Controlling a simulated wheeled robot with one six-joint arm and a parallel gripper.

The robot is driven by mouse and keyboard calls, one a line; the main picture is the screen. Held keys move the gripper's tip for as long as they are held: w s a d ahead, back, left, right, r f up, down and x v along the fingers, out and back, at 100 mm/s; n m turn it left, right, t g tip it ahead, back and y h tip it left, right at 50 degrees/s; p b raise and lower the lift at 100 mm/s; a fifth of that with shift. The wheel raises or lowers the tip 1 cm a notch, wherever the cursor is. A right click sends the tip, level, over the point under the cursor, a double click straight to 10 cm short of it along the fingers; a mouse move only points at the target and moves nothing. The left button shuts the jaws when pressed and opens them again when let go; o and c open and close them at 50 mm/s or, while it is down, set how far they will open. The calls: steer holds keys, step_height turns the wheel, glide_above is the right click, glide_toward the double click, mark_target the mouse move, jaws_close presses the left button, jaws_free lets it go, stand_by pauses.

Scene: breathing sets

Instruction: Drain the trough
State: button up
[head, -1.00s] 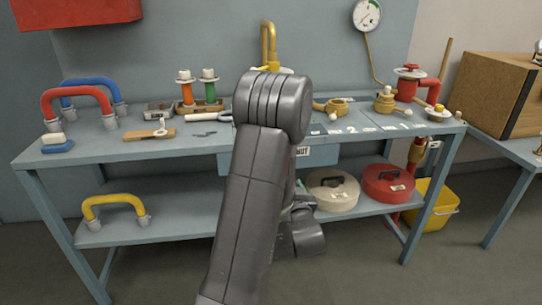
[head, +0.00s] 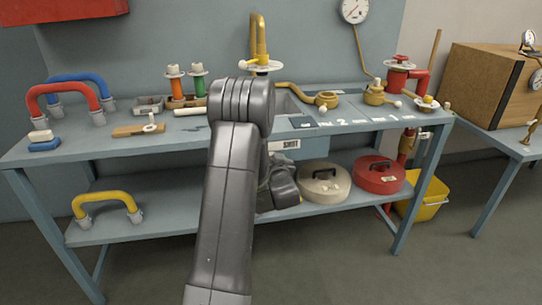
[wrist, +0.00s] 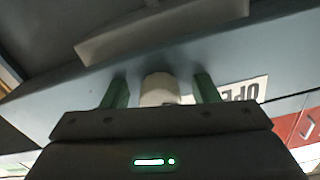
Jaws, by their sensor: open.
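The trough (head: 286,104) is a grey basin sunk in the bench top under a yellow swan-neck tap, partly hidden by my arm. A SHUT label (head: 285,146) is on the front below it. My gripper (wrist: 160,80) is open in the wrist view, its two green fingers pointing at the bench front. An off-white rounded knob (wrist: 159,92) shows between the fingers, with a gap on each side. Whether they touch it I cannot tell. A label starting OPE (wrist: 240,91) is right of it. In the head view my arm hides the fingers and knob.
A cream round lid (head: 325,184) and a red one (head: 378,176) lie on the lower shelf right of my wrist. A yellow handle (head: 106,204) stands on that shelf at left. A yellow bucket (head: 425,200) stands under the bench's right end.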

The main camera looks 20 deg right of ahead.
steer(key=c, duration=1)
steer(key=shift+n+b, duration=2.5)
steer(key=shift+b, duration=1.7)
steer(key=o, duration=1)
